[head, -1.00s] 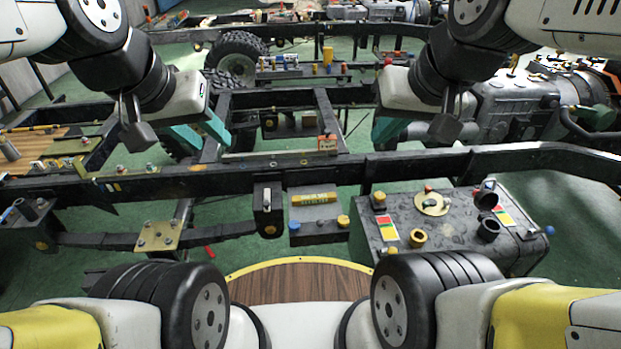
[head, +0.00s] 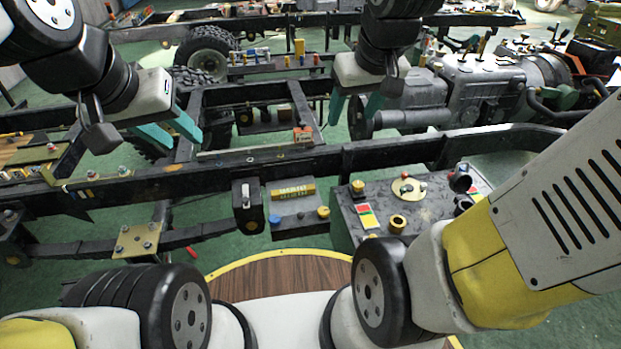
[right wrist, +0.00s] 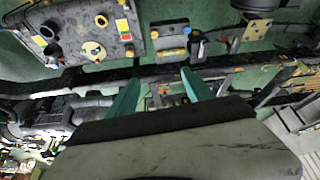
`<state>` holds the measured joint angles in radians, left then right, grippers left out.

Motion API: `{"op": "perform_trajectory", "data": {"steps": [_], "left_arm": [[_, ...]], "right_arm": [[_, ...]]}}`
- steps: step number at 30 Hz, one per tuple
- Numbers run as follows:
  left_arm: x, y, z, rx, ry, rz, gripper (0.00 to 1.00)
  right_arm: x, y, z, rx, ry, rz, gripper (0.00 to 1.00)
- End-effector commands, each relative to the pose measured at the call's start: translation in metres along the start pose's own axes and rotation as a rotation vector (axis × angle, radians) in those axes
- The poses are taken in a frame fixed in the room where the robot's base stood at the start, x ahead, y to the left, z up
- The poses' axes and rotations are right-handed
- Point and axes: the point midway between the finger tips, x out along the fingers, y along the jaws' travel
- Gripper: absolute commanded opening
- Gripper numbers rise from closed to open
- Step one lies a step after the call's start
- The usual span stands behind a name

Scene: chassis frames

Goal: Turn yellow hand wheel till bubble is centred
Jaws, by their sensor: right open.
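A flat yellow disc (head: 409,189) with a small red knob lies on top of a dark grey tank (head: 345,220); it looks like the hand wheel. It also shows in the right wrist view (right wrist: 93,51). I cannot make out a bubble. My right gripper (head: 355,108) is open and empty, above and beyond the near frame rail. Its teal fingers also show in the right wrist view (right wrist: 160,92). My left gripper (head: 170,130) is open and empty, further left over the frame.
A long black chassis rail (head: 390,153) crosses between my grippers and the tank. A grey engine (head: 465,85) is at the back right. Green floor (head: 225,232) shows between parts.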

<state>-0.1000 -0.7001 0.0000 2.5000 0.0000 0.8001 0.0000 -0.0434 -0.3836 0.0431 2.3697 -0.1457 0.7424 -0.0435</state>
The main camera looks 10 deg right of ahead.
Motion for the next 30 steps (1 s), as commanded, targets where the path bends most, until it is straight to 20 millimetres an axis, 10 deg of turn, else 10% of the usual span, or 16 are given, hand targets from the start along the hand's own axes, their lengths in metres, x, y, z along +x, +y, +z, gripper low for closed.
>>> {"op": "perform_trajectory", "data": {"steps": [14,24,30], "left_arm": [[0.000,0.000,0.000,0.000,0.000,0.000,0.36],[0.000,0.000,0.000,0.000,0.000,0.000,0.36],[0.000,0.000,0.000,0.000,0.000,0.000,0.36]], "right_arm": [[0.196,0.038,-0.059,-0.354,-0.266,0.032,0.59],[0.364,0.033,-0.030,-0.576,-0.384,-0.083,0.59],[0.421,0.022,-0.006,-0.642,-0.408,-0.140,0.59]]}}
